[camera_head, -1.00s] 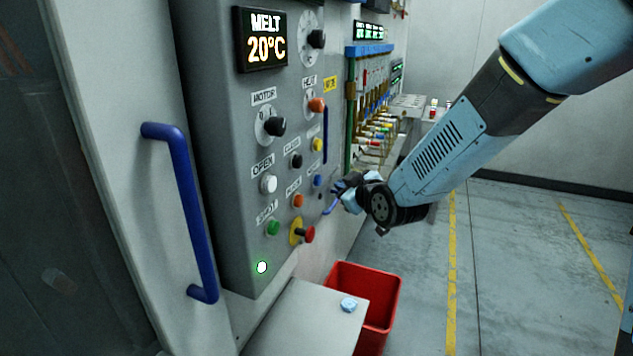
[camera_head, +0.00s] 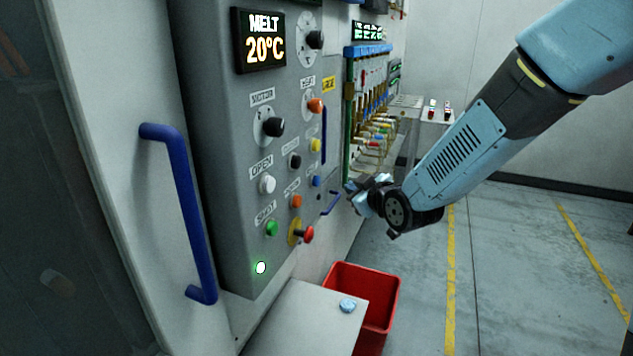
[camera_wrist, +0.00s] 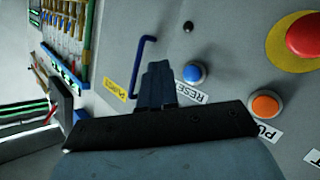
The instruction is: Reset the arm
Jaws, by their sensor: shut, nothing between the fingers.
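My gripper (camera_head: 352,190) is at the end of my light-blue arm, in front of the right edge of the grey control panel (camera_head: 230,180). In the wrist view my gripper's fingers (camera_wrist: 157,75) are together with nothing between them. They point toward the panel, between a thin blue handle (camera_wrist: 137,62) and a blue button (camera_wrist: 194,72) above a "RESET" label. An orange button (camera_wrist: 264,105) and a red button on a yellow disc (camera_wrist: 305,35) lie to the right. Whether the fingertips touch anything cannot be told.
A red bin (camera_head: 385,300) stands on the floor below, beside a grey ledge (camera_head: 300,320) with a small blue disc (camera_head: 348,305) on it. A large blue door handle (camera_head: 185,210) is at left. The floor (camera_head: 520,270) at right is clear.

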